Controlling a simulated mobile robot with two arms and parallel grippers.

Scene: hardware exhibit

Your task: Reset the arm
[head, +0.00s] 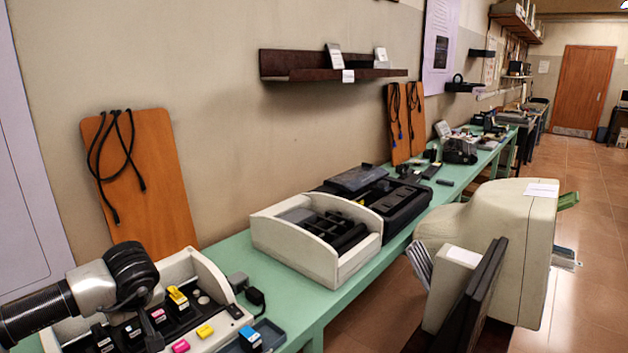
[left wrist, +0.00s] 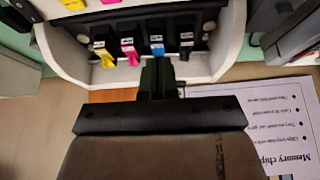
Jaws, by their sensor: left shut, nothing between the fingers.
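My left arm comes in from the left in the head view, and my left gripper (head: 148,322) hangs over the near white printer case (head: 203,268). In the left wrist view the dark fingers of this gripper (left wrist: 157,80) are together, with nothing between them. They point toward a row of ink cartridges: yellow (left wrist: 106,54), magenta (left wrist: 129,51), blue (left wrist: 157,46) and one with a black-and-white label (left wrist: 186,45). I cannot tell whether the fingers touch the case. My right gripper is not in view.
A green table (head: 290,290) runs along the wall to the back right. It bears a second white open case (head: 290,250) and black devices (head: 390,200). A large beige machine (head: 500,230) stands at right. A wall shelf (head: 300,67) hangs above. Tiled floor (head: 590,280) is open at far right.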

